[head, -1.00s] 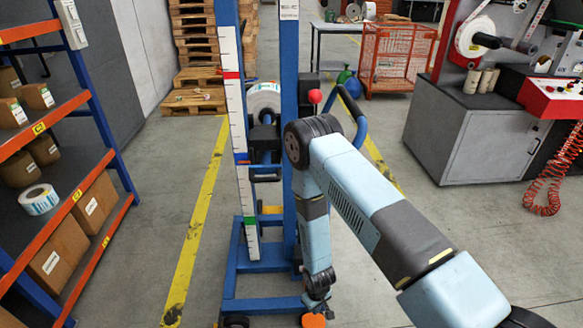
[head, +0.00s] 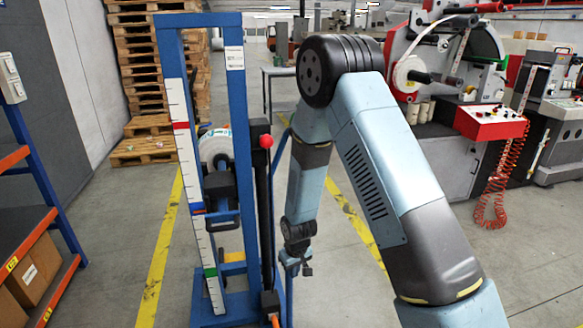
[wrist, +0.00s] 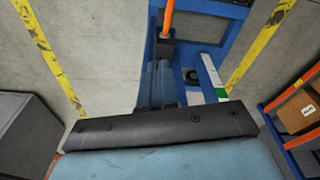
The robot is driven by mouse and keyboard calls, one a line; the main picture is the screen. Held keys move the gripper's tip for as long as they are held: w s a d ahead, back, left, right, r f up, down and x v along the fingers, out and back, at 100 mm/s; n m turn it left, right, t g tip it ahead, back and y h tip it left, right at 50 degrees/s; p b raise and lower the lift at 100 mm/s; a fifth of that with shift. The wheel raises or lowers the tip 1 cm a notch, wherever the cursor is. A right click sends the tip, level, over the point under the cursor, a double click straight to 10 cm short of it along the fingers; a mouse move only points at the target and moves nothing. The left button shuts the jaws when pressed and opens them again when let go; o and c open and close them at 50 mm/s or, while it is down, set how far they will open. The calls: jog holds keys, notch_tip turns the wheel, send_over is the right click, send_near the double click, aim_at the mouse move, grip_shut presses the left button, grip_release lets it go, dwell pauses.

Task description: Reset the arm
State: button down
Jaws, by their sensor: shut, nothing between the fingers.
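My arm comes in from the lower right of the head view, rises to a high elbow and folds down. It ends in my gripper (head: 304,268), which hangs low beside the right post of the blue lifting stand (head: 240,140). The gripper is small here; it looks shut, with nothing seen in it. The stand holds a white label roll (head: 216,148) on a dark carrier. In the wrist view, a grey-blue part of my own arm fills the bottom, and the gripper's fingers do not show. The stand's blue base (wrist: 207,53) lies beyond it.
An orange shelf rack (head: 36,226) with cartons stands at the left. The label rewinder's red control box (head: 490,122) and its coiled red hose (head: 494,180) are at the right. Pallets (head: 145,150) are stacked behind. Floor with yellow lines is open between stand and machine.

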jog(key=s+d+r+m+t, duration=0.1)
jog(key=d+r, duration=0.3)
jog(key=r, duration=0.6)
jog(key=s+d+r+m, duration=0.1)
jog(key=d+r, duration=0.3)
jog(key=r, duration=0.5)
jog(key=s+d+r+m+t, duration=0.1)
jog(key=d+r, duration=0.3)
jog(key=r, duration=0.6)
jog(key=s+d+r+m+t, duration=0.1)
jog(key=s+d+r, duration=0.4)
jog(key=s+r, duration=0.3)
jog(key=s+d+r+m+t, duration=0.1)
jog(key=s+d+r+m, duration=0.1)
jog(key=s+d+r, duration=0.3)
jog(key=s+r, duration=0.4)
jog(key=s, duration=0.4)
jog(key=shift+s+d+h, duration=0.25)
jog(key=shift+d+h, duration=0.05)
jog(key=shift+d, duration=0.1)
